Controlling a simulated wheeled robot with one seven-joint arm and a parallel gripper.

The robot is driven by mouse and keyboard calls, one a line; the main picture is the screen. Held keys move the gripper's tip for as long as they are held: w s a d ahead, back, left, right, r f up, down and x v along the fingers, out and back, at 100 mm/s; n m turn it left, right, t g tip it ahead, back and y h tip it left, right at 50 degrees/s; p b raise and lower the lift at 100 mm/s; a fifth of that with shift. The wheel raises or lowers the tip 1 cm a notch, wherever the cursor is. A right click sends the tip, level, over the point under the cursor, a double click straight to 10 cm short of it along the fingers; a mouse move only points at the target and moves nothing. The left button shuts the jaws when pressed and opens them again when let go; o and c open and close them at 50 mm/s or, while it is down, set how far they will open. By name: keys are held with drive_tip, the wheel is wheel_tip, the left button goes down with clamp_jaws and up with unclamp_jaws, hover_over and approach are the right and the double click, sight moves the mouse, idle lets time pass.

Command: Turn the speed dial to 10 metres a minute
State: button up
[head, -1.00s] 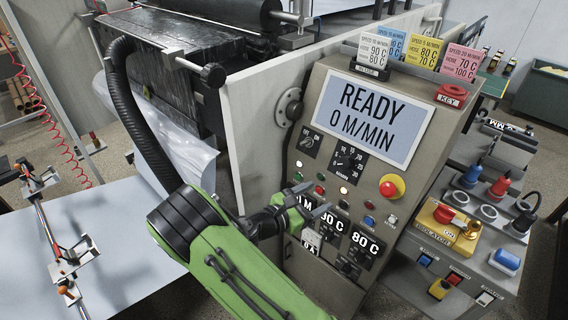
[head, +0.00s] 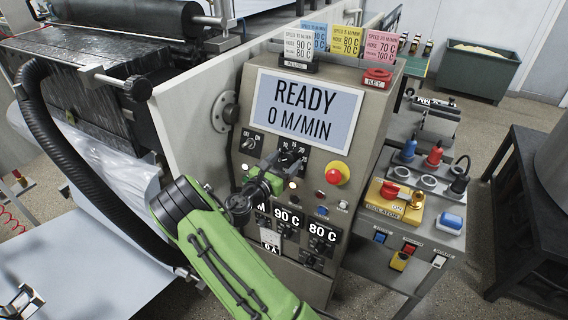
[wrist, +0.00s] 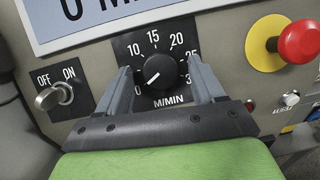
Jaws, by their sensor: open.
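The speed dial (wrist: 161,71) is a round black knob on a black plate marked M/MIN. In the wrist view its white pointer line aims lower left, near the 0 mark. The marks 10, 15, 20 and 25 show; the 5 is hidden behind the left finger. My gripper (wrist: 160,68) is open, with one finger on each side of the knob. I cannot tell whether either finger touches it. In the head view my gripper (head: 276,172) is at the dial (head: 291,155), partly covering it. The display (head: 305,108) reads READY, 0 M/MIN.
An OFF/ON switch (wrist: 54,95) is left of the dial. A red emergency button (wrist: 299,38) on a yellow base is to its right. Lamps and temperature readouts (head: 288,218) sit below.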

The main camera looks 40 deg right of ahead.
drive_tip(key=shift+c, duration=0.4)
drive_tip(key=c, duration=1)
drive_tip(key=shift+m, duration=0.3)
drive_tip(key=m+g, duration=0.1)
drive_tip(key=m, duration=0.1)
drive_tip(key=m+g, duration=0.1)
drive_tip(key=m, duration=0.1)
drive_tip(key=shift+w+m+g, duration=0.2)
drive_tip(key=shift+m+g, duration=0.1)
drive_tip(key=m+g, duration=0.1)
drive_tip(key=m, duration=0.1)
drive_tip(key=m+p, duration=0.1)
drive_tip(key=m, duration=0.1)
drive_tip(key=shift+w+r+g+y, duration=0.1)
drive_tip(key=shift+r+g+y, duration=0.05)
drive_tip(key=shift+g+y, duration=0.25)
drive_tip(key=m, duration=0.2)
drive_tip(key=m+g+y, duration=0.1)
drive_tip(key=m, duration=0.2)
drive_tip(key=shift+r+g+p, duration=0.15)
drive_tip(key=shift+g+p, duration=0.15)
drive_tip(key=shift+w+m+g+y, duration=0.15)
drive_tip(key=shift+m+y, duration=0.35)
drive_tip(key=shift+m, duration=0.5)
drive_tip(key=shift+s+m+g+y, duration=0.15)
drive_tip(key=shift+m+y, duration=0.35)
drive_tip(key=shift+m, duration=0.5)
drive_tip(key=shift+w, duration=0.1)
